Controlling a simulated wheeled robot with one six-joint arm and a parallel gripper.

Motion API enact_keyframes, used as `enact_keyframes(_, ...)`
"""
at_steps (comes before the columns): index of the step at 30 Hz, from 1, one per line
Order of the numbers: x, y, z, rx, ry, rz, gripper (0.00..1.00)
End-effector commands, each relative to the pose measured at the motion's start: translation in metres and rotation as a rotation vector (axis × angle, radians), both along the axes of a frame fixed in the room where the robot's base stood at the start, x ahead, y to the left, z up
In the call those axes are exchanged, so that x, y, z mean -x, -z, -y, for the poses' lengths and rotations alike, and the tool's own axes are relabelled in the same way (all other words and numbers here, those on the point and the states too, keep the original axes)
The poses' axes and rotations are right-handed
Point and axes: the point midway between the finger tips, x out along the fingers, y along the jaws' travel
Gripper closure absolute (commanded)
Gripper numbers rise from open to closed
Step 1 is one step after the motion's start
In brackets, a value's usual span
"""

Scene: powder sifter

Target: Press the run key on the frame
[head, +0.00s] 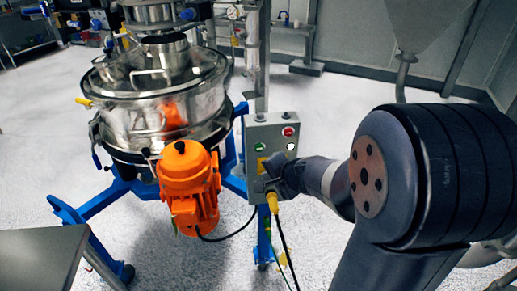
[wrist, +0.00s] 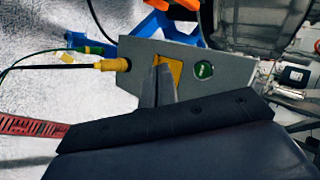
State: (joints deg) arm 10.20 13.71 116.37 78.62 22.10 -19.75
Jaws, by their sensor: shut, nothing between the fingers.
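The grey control box (head: 254,134) stands on a post of the sifter's blue frame. In the head view it carries a green button (head: 259,147), a red button (head: 288,131), a white button (head: 291,147) and a yellow label (head: 261,164). My gripper (head: 268,182) is shut and empty at the lower part of the box. In the wrist view the closed fingers (wrist: 159,72) lie over the box beside the yellow label (wrist: 175,70), which they partly cover. The green button (wrist: 203,70) shows just right of the label, clear of the fingers. Whether the fingertips touch the box, I cannot tell.
A yellow cable plug (head: 272,202) hangs from the box's underside. The orange motor (head: 187,180) and steel sifter (head: 150,95) stand close on the left. A grey table (head: 40,262) fills the lower left corner. Floor is open behind the box.

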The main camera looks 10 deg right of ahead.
Motion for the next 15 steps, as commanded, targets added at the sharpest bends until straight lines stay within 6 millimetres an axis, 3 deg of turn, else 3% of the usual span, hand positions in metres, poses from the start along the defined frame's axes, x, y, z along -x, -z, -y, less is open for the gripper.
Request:
enact_keyframes(8,-0.013,-0.001,0.001,0.001,-0.001,-0.002,1.0)
enact_keyframes(15,-0.047,-0.003,0.003,0.0,0.0,-0.003,1.0)
